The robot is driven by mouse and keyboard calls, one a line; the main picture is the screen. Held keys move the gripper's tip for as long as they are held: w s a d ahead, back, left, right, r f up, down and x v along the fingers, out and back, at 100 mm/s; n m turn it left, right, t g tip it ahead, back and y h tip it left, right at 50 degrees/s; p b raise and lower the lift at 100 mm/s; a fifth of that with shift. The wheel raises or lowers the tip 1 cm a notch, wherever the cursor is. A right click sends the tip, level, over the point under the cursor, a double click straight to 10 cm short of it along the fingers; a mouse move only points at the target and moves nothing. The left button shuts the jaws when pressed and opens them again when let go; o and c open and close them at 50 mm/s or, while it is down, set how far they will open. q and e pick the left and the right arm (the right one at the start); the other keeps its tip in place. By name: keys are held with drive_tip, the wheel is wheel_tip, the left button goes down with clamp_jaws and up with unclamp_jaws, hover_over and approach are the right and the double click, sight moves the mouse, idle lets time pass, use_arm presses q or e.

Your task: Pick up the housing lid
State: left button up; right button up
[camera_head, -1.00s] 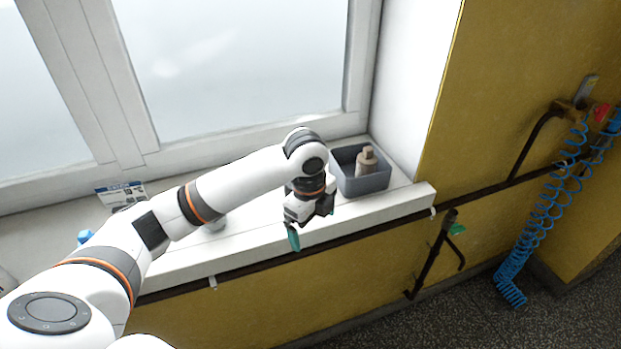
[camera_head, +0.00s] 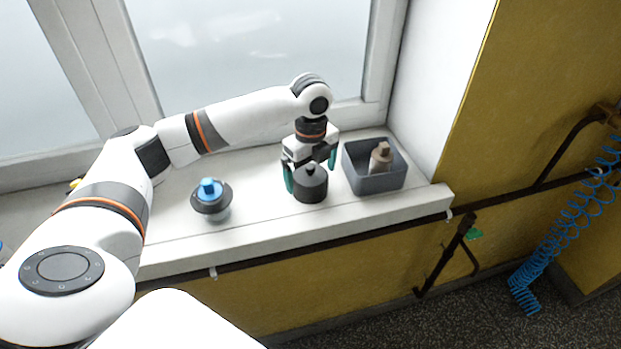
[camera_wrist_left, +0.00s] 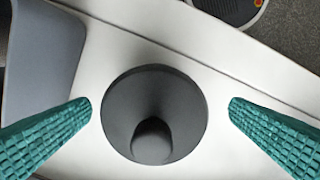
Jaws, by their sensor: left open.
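The housing lid seems to be the dark grey round piece with a knob on top (camera_head: 310,186), on the white window sill left of the grey bin. In the left wrist view the dark round lid (camera_wrist_left: 154,112) lies between the two teal fingers, with a gap on each side. My left gripper (camera_head: 311,178) is open around it, one finger on each side; it also shows in the left wrist view (camera_wrist_left: 160,112). Whether the lid rests on something below cannot be seen. My right gripper is not in view.
A grey bin (camera_head: 376,185) holding a brownish bottle-like part (camera_head: 380,158) stands close on the right. A blue-topped part with a dark collar (camera_head: 211,196) stands to the left on the sill (camera_head: 258,212). A dark pipe runs below the sill's front edge.

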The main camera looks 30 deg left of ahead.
sight(313, 177)
use_arm(q)
drive_tip(key=f, duration=0.4)
drive_tip(key=shift+w+d+f, duration=0.1)
drive_tip(key=shift+w+f, duration=0.1)
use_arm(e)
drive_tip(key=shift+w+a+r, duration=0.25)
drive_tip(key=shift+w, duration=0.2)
use_arm(q)
drive_tip(key=shift+c, duration=0.3)
drive_tip(key=c, duration=0.9)
drive_tip(key=shift+c, duration=0.2)
drive_tip(key=shift+r, duration=0.1)
